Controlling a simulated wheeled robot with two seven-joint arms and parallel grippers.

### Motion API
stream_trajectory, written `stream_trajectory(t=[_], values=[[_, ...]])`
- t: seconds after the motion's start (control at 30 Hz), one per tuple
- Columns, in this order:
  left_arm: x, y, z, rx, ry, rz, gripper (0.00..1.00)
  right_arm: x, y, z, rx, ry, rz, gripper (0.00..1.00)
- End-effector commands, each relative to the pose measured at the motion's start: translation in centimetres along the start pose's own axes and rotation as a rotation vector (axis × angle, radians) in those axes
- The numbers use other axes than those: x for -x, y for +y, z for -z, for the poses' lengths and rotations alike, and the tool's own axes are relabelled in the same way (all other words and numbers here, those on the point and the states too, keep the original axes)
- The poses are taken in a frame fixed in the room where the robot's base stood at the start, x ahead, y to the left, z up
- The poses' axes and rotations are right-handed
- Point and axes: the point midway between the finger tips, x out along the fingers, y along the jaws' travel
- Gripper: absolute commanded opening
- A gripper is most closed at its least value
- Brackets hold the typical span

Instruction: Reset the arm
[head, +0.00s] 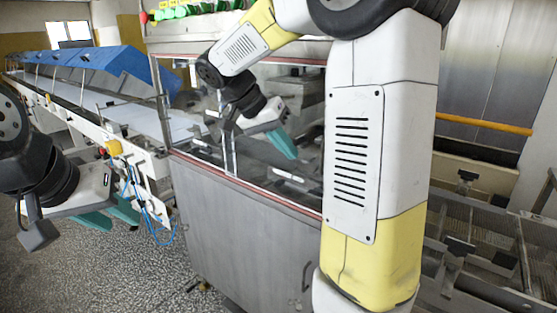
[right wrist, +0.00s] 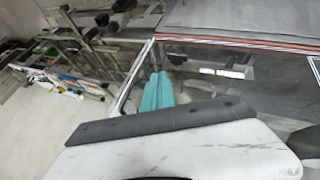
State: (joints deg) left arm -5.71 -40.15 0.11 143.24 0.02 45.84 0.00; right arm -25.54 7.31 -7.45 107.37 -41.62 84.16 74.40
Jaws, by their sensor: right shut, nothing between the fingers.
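My right arm reaches across the head view from the upper right. My right gripper (head: 284,146) has teal fingers that are together with nothing between them. It is over the glass-sided machine cabinet (head: 225,235), near its upper panes. The closed teal fingers also show in the right wrist view (right wrist: 158,92), in front of the cabinet's metal frame and glass. My left gripper (head: 112,217) is at the left of the head view, above the speckled floor. Its two teal fingers are apart and nothing shows between them.
A long conveyor (head: 150,117) with blue covers (head: 90,62) runs back at the left. Blue hoses (head: 150,200) hang from its near end. Green and red items (head: 185,10) lie on top of the machine. Metal racks (head: 480,245) stand at the right. Speckled floor (head: 120,275) is clear at lower left.

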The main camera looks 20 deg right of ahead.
Motion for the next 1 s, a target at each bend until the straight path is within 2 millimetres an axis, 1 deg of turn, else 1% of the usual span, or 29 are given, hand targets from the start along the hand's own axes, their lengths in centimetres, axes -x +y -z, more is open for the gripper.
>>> stream_trajectory(t=[0.03, 0.1, 0.2, 0.3, 0.43, 0.53, 0.57, 0.67, 0.77, 0.8, 0.9, 1.0], values=[[0.0, 0.0, 0.0, 0.001, -0.001, 0.000, 0.36, 1.2, -0.2, -0.1, 0.004, 0.003, 0.005, 0.00], [0.0, -0.1, 0.0, 0.002, -0.001, 0.000, 0.36, 2.5, -0.2, -0.1, 0.003, 0.002, 0.005, 0.00], [0.0, 0.0, 0.0, 0.001, -0.001, 0.000, 0.36, 4.2, -0.3, -0.1, 0.004, 0.002, 0.006, 0.00], [0.0, 0.0, 0.0, 0.001, -0.001, 0.000, 0.36, 5.3, -0.3, -0.1, 0.004, 0.002, 0.005, 0.00], [0.0, 0.0, 0.0, 0.001, -0.001, 0.000, 0.36, 5.8, 0.0, -0.2, 0.017, -0.006, 0.015, 0.00], [0.0, 0.0, 0.0, 0.001, -0.001, 0.000, 0.36, 5.2, 1.0, -1.1, 0.074, -0.043, 0.073, 0.00], [0.0, 0.0, 0.0, 0.001, -0.001, 0.000, 0.36, 4.9, 1.4, -1.5, 0.102, -0.059, 0.104, 0.00], [0.0, -0.1, 0.0, 0.001, -0.001, 0.000, 0.36, 3.7, 3.0, -3.7, 0.223, -0.109, 0.247, 0.00], [0.0, -0.1, 0.0, 0.001, -0.001, 0.000, 0.36, 2.9, 4.4, -6.5, 0.348, -0.123, 0.429, 0.00], [0.0, 0.0, 0.0, 0.001, -0.001, 0.000, 0.36, 2.7, 4.8, -7.7, 0.392, -0.115, 0.502, 0.00], [0.0, 0.0, 0.0, 0.001, -0.001, 0.000, 0.36, 2.4, 5.5, -10.4, 0.480, -0.062, 0.671, 0.00], [0.0, 0.0, 0.0, 0.001, -0.001, 0.000, 0.36, 2.4, 5.9, -12.6, 0.538, 0.022, 0.804, 0.00]])
